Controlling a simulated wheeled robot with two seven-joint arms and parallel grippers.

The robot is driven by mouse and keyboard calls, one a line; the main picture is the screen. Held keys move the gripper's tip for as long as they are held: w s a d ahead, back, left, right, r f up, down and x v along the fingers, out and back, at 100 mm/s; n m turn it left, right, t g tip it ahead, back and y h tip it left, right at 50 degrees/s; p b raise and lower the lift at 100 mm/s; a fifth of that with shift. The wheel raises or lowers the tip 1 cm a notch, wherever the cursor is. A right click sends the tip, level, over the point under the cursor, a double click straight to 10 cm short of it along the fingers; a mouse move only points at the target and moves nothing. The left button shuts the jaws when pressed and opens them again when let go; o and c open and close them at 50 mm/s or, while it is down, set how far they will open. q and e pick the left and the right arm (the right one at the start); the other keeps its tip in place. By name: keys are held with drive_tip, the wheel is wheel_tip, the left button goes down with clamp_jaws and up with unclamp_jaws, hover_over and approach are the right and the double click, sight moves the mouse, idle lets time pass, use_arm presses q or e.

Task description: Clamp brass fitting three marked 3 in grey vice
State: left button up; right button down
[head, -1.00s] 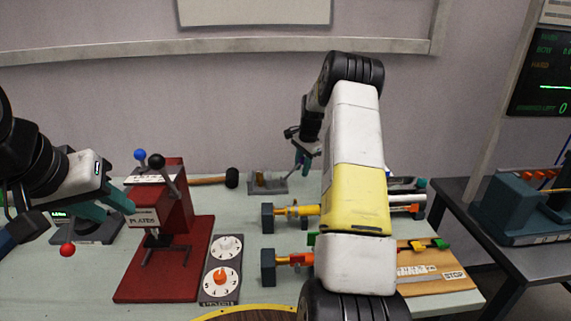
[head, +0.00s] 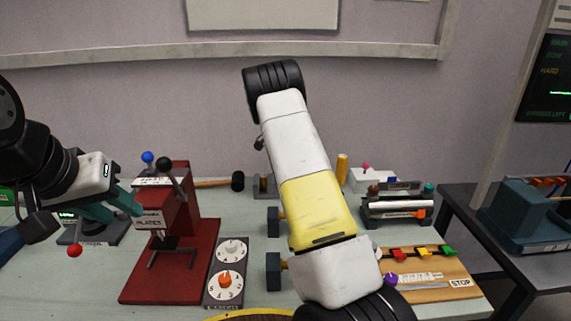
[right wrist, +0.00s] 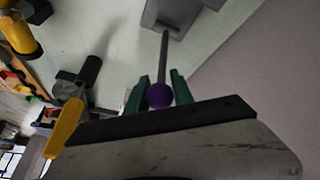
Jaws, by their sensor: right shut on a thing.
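The grey vice (head: 262,187) stands at the back of the bench in the head view, mostly hidden behind my right arm. In the right wrist view part of a grey block (right wrist: 160,10), likely the vice, shows at the top. A thin grey rod (right wrist: 165,52) runs from it to a purple ball (right wrist: 159,95). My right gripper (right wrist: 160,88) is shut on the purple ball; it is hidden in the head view. My left gripper (head: 125,212) is open and empty by the red press. I cannot make out the brass fitting marked 3.
A red press (head: 178,220) with levers and a dial panel (head: 226,272) stand left of my right arm. A mallet (head: 238,181) lies behind; it also shows in the right wrist view (right wrist: 90,70). A wooden board (head: 430,270) with coloured clips is at right.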

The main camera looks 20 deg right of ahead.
drive_tip(key=shift+w+a+r+h, duration=0.15)
drive_tip(key=shift+a+h, duration=0.3)
drive_tip(key=shift+h, duration=0.15)
drive_tip(key=c, duration=1.1)
unclamp_jaws()
drive_tip(key=v, duration=0.7)
drive_tip(key=shift+a+r, duration=0.25)
drive_tip(key=shift+r, duration=0.05)
